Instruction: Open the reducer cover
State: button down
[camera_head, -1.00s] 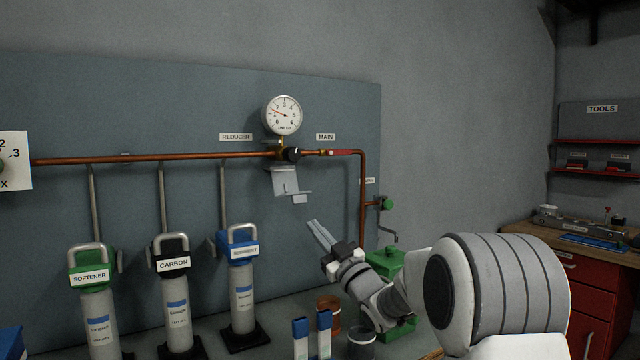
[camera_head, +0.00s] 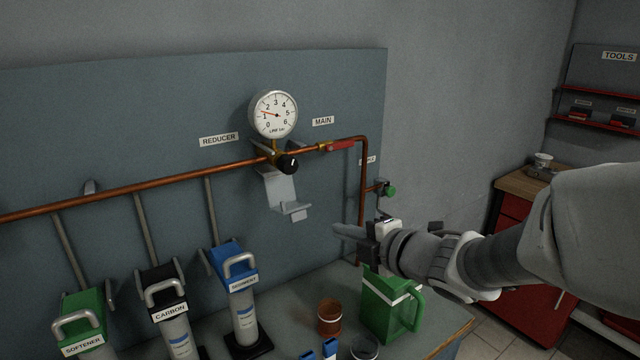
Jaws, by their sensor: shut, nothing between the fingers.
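The reducer (camera_head: 287,162) sits on the copper pipe below a round pressure gauge (camera_head: 273,114), and its black knob faces out uncovered. A grey bent metal plate, which looks like the reducer cover (camera_head: 280,188), hangs down beneath it with a lip at its lower end. The REDUCER label (camera_head: 219,139) is on the panel to the left. My gripper (camera_head: 336,230) is shut and empty. In the picture its fingertips are to the right of and a little below the plate's lip, with a visible gap between them.
The MAIN valve's red handle (camera_head: 341,145) lies along the pipe to the right. A green jug (camera_head: 388,305) stands on the bench below my gripper, beside a copper-coloured cup (camera_head: 329,318). The SEDIMENT filter (camera_head: 241,300) and two other filters stand at left.

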jog(key=p, duration=0.1)
send_near(300, 219)
jog(key=shift+n, duration=0.3)
jog(key=x, duration=0.7)
jog(key=shift+r, duration=0.1)
